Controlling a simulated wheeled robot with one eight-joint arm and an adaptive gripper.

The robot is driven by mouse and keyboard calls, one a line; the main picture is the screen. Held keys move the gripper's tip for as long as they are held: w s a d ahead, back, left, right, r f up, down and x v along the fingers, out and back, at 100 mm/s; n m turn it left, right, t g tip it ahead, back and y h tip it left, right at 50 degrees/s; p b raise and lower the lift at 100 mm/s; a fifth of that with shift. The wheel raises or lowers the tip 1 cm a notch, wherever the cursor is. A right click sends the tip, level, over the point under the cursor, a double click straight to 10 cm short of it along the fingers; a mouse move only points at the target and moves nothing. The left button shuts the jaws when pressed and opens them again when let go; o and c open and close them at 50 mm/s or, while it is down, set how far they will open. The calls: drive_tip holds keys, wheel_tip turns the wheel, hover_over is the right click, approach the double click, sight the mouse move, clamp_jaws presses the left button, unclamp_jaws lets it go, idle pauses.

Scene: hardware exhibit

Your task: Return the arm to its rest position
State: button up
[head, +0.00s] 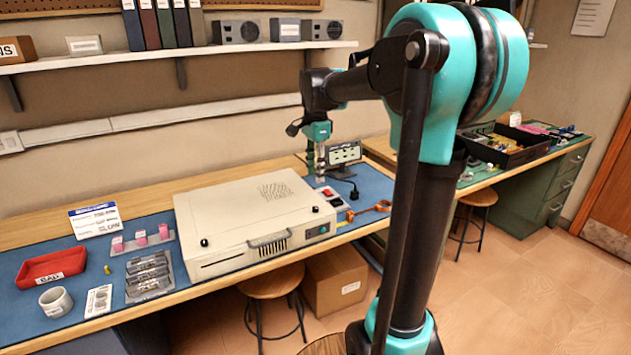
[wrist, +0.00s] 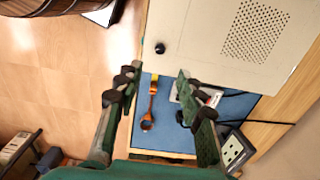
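My arm (head: 420,90) is raised in the head view, reaching out over the bench with its wrist bent down. My gripper (head: 319,172) points down above the blue mat, just beyond the right end of the beige case (head: 255,220). In the wrist view, my gripper (wrist: 155,82) has its two fingers spread wide apart with nothing between them. Beyond the fingers, an orange tool (wrist: 149,110) lies on the blue mat. Whether the fingertips touch anything is hard to tell.
A unit with a red switch (head: 330,194) and a black plug (head: 341,184) sit beside the case. A small dark panel (head: 344,153) stands behind. A red bin (head: 52,268), cup (head: 56,301) and trays (head: 149,276) lie left. A shelf (head: 170,55) runs above.

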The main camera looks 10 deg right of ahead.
drive_tip(key=shift+r, duration=0.15)
drive_tip(key=s+d+f+n+t, duration=0.2)
drive_tip(key=s+f+n, duration=0.5)
drive_tip(key=s+f, duration=0.4)
drive_tip(key=s+d+f+n+t, duration=0.2)
drive_tip(key=s+f+n, duration=0.5)
drive_tip(key=s+f, duration=0.3)
drive_tip(key=shift+s+f+n, duration=0.3)
drive_tip(key=shift+s+f, duration=0.05)
drive_tip(key=shift+s, duration=0.05)
